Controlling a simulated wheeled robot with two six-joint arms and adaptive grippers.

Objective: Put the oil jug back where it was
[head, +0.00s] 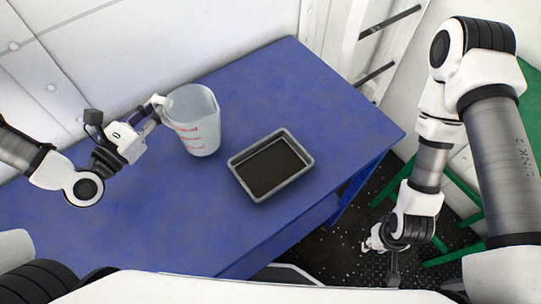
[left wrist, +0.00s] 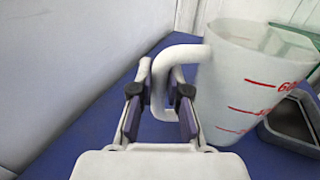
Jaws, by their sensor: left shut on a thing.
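The oil jug (head: 196,122) is a translucent whitish measuring jug with red markings, upright over the blue table. In the left wrist view the jug (left wrist: 245,85) stands to the right, with its white handle (left wrist: 182,52) between my fingers. My left gripper (head: 157,103) is shut on that handle, from the left side of the jug; it also shows in the left wrist view (left wrist: 160,98). I cannot tell whether the jug's base touches the table. My right gripper (head: 374,242) hangs beyond the table's right edge, and its finger state is unclear.
A grey tray (head: 241,184) with a dark inside lies on the blue table (head: 300,90), right of and nearer than the jug. The table is clear behind the tray. A white wall runs along the back left. A green frame (head: 455,251) stands at right.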

